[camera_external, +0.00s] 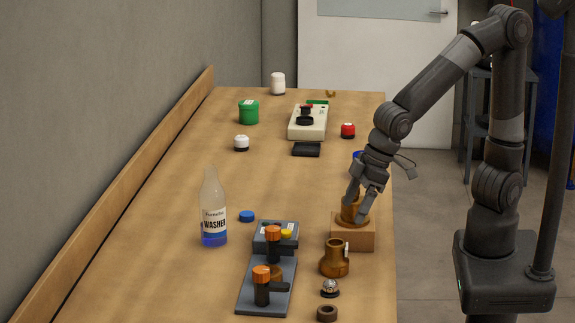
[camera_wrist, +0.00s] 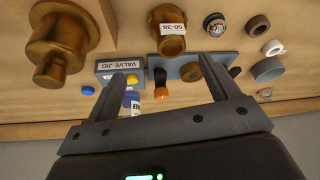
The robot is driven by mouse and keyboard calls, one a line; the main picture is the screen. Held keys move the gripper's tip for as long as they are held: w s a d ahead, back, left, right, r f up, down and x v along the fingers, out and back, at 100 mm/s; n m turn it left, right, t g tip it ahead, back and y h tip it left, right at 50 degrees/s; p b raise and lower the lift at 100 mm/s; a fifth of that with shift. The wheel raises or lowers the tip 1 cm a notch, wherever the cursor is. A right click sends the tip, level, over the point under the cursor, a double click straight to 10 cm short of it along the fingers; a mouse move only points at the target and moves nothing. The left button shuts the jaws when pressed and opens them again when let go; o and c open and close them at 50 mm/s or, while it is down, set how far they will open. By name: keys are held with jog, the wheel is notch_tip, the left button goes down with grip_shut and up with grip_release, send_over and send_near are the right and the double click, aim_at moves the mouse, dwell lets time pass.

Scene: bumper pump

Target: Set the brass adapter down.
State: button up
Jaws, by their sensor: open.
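One brass adapter (camera_external: 350,217) stands on a wooden block (camera_external: 352,240) at the table's right edge. In the wrist view this stepped brass piece (camera_wrist: 62,42) is at the upper left, outside the fingers. A second brass piece (camera_external: 334,262) with a white label stands on the table in front of the block; in the wrist view its label reads 50-38 (camera_wrist: 168,30). Which one the task means I cannot tell. My gripper (camera_external: 358,209) is open at the block, overlapping the adapter in the external view.
The valve jig (camera_external: 285,275) with orange-capped clamps stands to the left. A silver ball-topped piece (camera_external: 329,288) and dark ring (camera_external: 327,313) are in front. The table's middle is mostly clear.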

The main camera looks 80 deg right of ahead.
jog(key=s+d+r+m, duration=0.1)
jog(key=s+d+r, duration=0.2)
jog(key=d, duration=0.3)
jog(key=s+d+r+m+h, duration=0.1)
jog(key=s+d+r, duration=0.2)
jog(key=s+d, duration=0.3)
jog(key=s+d+r+m+t, duration=0.1)
jog(key=s+d+r, duration=0.2)
jog(key=d, duration=0.3)
jog(key=shift+s+d+r, duration=0.2)
jog(key=shift+s+r, duration=0.1)
jog(key=shift+s, duration=0.35)
